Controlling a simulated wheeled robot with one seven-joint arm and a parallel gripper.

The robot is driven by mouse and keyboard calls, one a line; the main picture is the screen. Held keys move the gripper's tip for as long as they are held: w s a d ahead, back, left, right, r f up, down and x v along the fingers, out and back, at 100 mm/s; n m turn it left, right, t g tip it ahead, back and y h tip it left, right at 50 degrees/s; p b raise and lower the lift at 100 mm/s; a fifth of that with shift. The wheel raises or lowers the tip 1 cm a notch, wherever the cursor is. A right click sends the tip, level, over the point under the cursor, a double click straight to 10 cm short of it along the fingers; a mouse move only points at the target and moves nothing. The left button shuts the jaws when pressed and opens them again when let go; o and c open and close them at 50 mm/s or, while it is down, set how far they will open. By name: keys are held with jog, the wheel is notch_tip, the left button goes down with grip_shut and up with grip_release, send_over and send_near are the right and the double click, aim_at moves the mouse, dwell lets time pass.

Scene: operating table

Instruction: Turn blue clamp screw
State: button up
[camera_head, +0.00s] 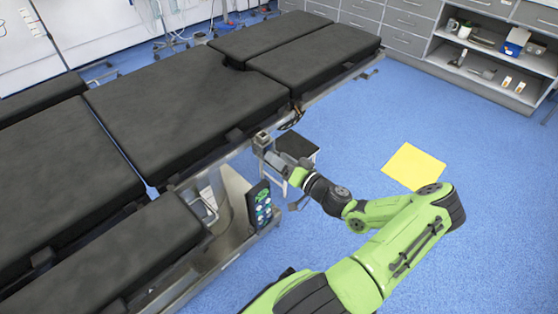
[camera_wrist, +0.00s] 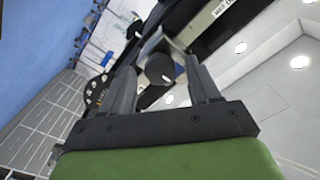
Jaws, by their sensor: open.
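A grey clamp block (camera_head: 262,140) sits at the side rail of the operating table (camera_head: 185,92), near the middle of its long edge. My gripper (camera_head: 272,159) is right beside the block, coming from the lower right. In the wrist view a dark round screw knob (camera_wrist: 160,68) lies between the two fingers of my open gripper (camera_wrist: 160,78). Gaps show on both sides of the knob, so the fingers seem not to touch it. In the head view the knob is hidden or too small to tell.
A small stool with a dark top (camera_head: 296,146) stands just behind my wrist. A control panel with lit buttons (camera_head: 259,204) hangs at the table's side below. A yellow sheet (camera_head: 414,166) lies on the open blue floor at the right. Grey cabinets (camera_head: 410,27) stand behind.

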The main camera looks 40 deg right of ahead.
jog(key=shift+w, duration=0.3)
jog(key=shift+c, duration=0.3)
jog(key=c, duration=1)
